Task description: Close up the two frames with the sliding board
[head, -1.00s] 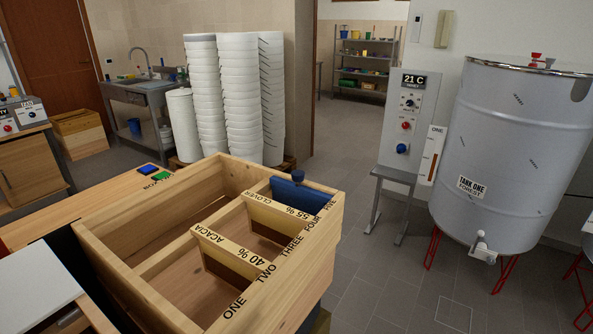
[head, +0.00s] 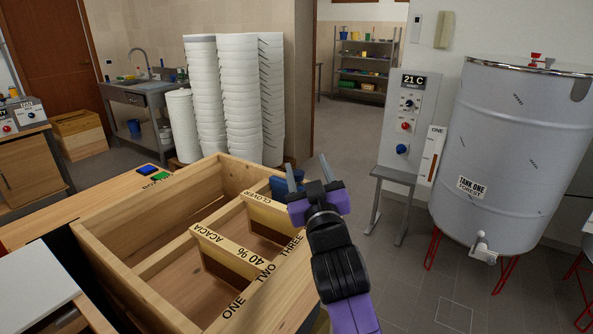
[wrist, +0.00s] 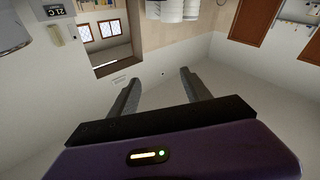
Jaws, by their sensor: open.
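Two frames hang in the wooden box (head: 120,271) in the head view. The acacia frame (head: 232,244), marked 40 %, is at the slots near ONE and TWO. The clover frame (head: 268,211) stands farther back near THREE, with a gap between the two. The blue sliding board (head: 283,187) is behind the clover frame, partly hidden by my gripper. My gripper (head: 306,172) is open and empty, raised in front of the box's right rear corner. The wrist view shows its two fingers (wrist: 158,92) apart with nothing between them.
A wooden bench (head: 100,204) with blue and green pads adjoins the box on the left. White tub stacks (head: 222,100) stand behind.

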